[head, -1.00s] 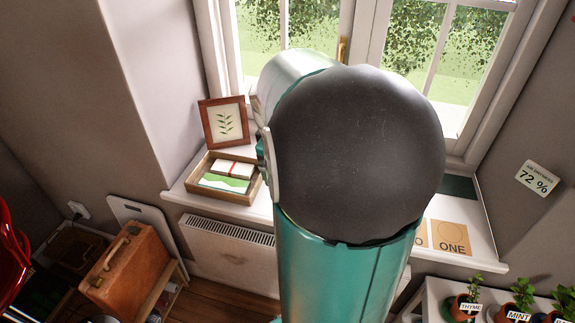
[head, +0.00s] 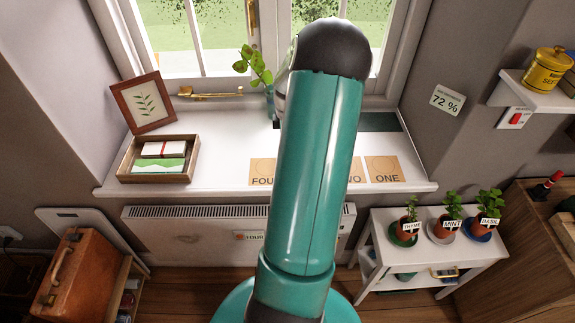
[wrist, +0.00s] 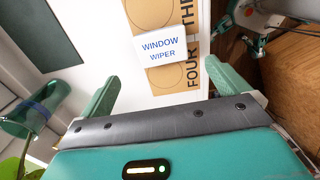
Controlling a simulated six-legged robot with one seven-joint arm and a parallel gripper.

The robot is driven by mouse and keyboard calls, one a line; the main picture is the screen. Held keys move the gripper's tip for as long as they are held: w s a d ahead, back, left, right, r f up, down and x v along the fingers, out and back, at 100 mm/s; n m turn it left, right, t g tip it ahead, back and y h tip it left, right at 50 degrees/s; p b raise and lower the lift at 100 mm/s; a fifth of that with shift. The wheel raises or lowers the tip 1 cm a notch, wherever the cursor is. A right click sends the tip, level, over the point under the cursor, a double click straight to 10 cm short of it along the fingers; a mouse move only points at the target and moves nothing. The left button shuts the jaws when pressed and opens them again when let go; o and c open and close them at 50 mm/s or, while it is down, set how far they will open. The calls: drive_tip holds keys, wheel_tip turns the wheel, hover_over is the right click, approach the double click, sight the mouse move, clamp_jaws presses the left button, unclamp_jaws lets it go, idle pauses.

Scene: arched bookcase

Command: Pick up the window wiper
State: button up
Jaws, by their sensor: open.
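A white label reading WINDOW WIPER (wrist: 163,48) shows in the wrist view, above the pale windowsill and over part of the brown number cards. I cannot clearly make out the wiper's own body there. In the head view my arm hides that part of the sill, and I do not see the wiper. My gripper (wrist: 161,72) is open, with one green finger on each side below the label. Nothing shows clamped between the fingers. The gripper itself is hidden behind my arm in the head view.
The windowsill (head: 225,165) holds a wooden tray (head: 192,172), a framed leaf picture (head: 144,103), a plant in a glass vase (head: 270,98) and number cards (head: 384,169). The vase also shows in the wrist view (wrist: 38,108), left of my gripper. Potted herbs (head: 445,225) stand lower right.

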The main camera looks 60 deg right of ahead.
wheel_tip(320, 180, down, 10)
drive_tip(key=shift+a+r, duration=0.1)
drive_tip(key=shift+a, duration=0.05)
idle(0.3)
drive_tip(key=shift+c, duration=0.4)
drive_tip(key=c, duration=0.9)
drive_tip(key=shift+o, duration=0.2)
drive_tip(key=shift+r, duration=0.1)
